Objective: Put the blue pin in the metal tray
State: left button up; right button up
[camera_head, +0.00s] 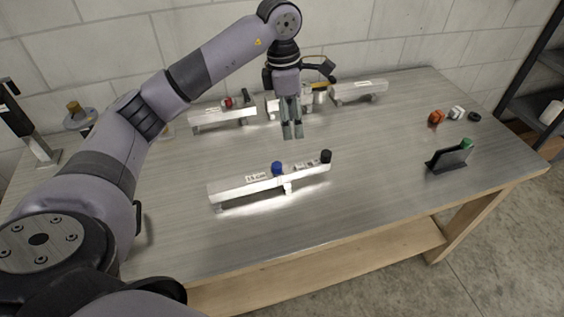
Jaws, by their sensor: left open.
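The blue pin (277,168) stands upright in the front aluminium trailer (240,187), near its middle. A black pin (326,157) stands at that trailer's right end. My left gripper (292,136) points down above the table, behind the front trailer and apart from the blue pin. It is open with nothing seen between its fingers. A round grey metal dish (84,122) stands at the left, partly hidden by my left arm; I cannot tell whether it is the metal tray. My right gripper is not in view.
Other trailers stand at the back, one with a red pin (228,102) and one at the right (360,91). A black holder with a green top (450,157) stands at the right. Several small orange, white and dark parts (457,113) lie behind it. The table's centre right is clear.

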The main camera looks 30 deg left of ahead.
pick_arm(q)
jog(key=a+r+y, duration=0.1)
jog(key=a+y, duration=0.1)
jog(key=a, duration=0.2)
jog(key=p, duration=0.4)
send_over(277, 165)
jog(key=shift+n, duration=0.3)
jog(key=f, duration=1)
jog(key=shift+w+a+f, duration=0.1)
jog(key=shift+w+f, duration=0.1)
jog(key=shift+f, duration=0.55)
jog(key=f+p, duration=0.3)
jog(key=f, duration=0.1)
jog(key=shift+s+f, duration=0.2)
jog(key=shift+f, duration=0.4)
jog(key=shift+c, duration=0.2)
grip_shut()
jog(key=shift+r, duration=0.1)
